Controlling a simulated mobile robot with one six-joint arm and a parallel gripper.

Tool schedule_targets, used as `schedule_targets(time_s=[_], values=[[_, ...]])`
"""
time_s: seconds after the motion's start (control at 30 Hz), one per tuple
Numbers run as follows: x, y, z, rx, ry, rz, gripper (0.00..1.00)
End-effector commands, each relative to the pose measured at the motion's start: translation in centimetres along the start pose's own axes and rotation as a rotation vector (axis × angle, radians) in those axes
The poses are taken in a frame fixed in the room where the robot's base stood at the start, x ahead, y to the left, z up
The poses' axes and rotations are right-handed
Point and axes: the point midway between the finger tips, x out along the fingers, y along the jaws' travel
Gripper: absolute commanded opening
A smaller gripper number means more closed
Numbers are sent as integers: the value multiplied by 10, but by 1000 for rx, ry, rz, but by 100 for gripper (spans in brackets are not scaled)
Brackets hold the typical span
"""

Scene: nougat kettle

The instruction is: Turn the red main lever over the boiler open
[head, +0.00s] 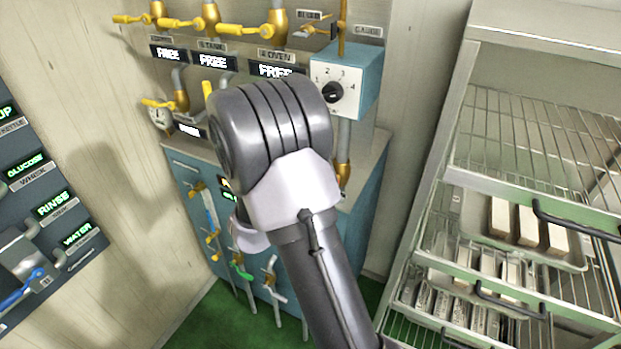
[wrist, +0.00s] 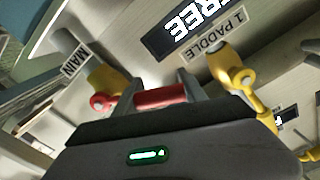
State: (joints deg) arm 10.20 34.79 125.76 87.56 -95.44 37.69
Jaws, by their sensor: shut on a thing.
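The red main lever (wrist: 158,97) lies in the wrist view beside the label reading MAIN (wrist: 72,62). Its round red end (wrist: 101,102) sits at a yellow valve body (wrist: 108,80). My gripper (wrist: 160,94) is shut on the red bar, with a grey finger on each side of it. In the head view my arm hides the gripper, the lever and much of the panel in front of me.
A yellow valve (wrist: 230,72) by the 1 PADDLE label is close to the right of my gripper. In the head view, a blue dial box (head: 345,82), yellow levers (head: 185,24) and a wire rack (head: 535,125) surround my arm. Green floor (head: 220,325) shows below.

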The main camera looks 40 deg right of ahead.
Motion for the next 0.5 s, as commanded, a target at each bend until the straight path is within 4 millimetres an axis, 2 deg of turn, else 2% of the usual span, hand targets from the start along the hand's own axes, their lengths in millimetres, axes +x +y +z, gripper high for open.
schedule_targets(time_s=[0.03,0.2,0.5], values=[[0,4,3,34,1,1,0],[0,4,-5,124,1,1,0],[0,4,-15,208,-1,2,0]])
